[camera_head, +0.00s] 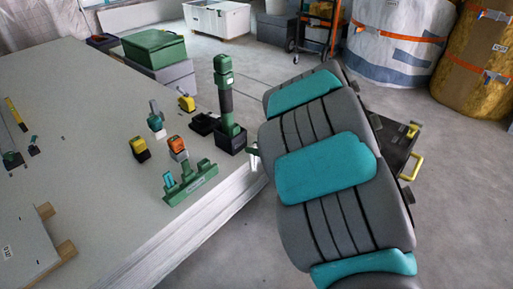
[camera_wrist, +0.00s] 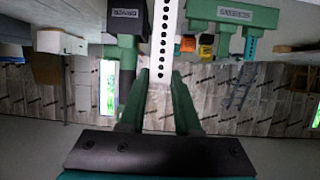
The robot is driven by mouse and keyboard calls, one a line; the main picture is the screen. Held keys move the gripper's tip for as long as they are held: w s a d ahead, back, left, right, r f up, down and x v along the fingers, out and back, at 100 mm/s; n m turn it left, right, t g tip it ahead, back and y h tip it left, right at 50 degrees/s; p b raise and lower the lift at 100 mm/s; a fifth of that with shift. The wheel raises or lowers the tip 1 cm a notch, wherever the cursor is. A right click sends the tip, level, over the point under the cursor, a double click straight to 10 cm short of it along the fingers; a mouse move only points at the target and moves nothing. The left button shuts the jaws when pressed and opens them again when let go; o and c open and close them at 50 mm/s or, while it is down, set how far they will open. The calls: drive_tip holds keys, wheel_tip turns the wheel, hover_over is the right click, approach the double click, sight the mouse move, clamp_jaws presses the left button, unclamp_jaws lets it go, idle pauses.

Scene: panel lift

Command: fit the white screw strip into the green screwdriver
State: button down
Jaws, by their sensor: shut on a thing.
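The green screwdriver (camera_head: 223,75) stands upright in a black holder (camera_head: 232,140) at the right edge of the pale panel stack. In the wrist view, which looks upside down, the screwdriver (camera_wrist: 128,55) hangs left of my gripper. My gripper (camera_wrist: 162,78) is shut on the white screw strip (camera_wrist: 166,40), a narrow bar with a row of dark holes. The strip runs lengthwise between the fingers and off the top edge. It is beside the screwdriver, apart from it in the picture. In the head view my arm hides most of my gripper; the strip cannot be made out.
A green case (camera_head: 154,48) lies behind. The panel's left middle is mostly clear.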

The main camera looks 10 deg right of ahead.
drive_tip(key=shift+r, duration=0.3)
drive_tip(key=s+d+b, duration=0.3)
drive_tip(key=s+b, duration=0.2)
drive_tip(key=b, duration=0.1)
drive_tip(key=shift+s+d, duration=0.2)
drive_tip(key=shift+d, duration=0.15)
idle(0.3)
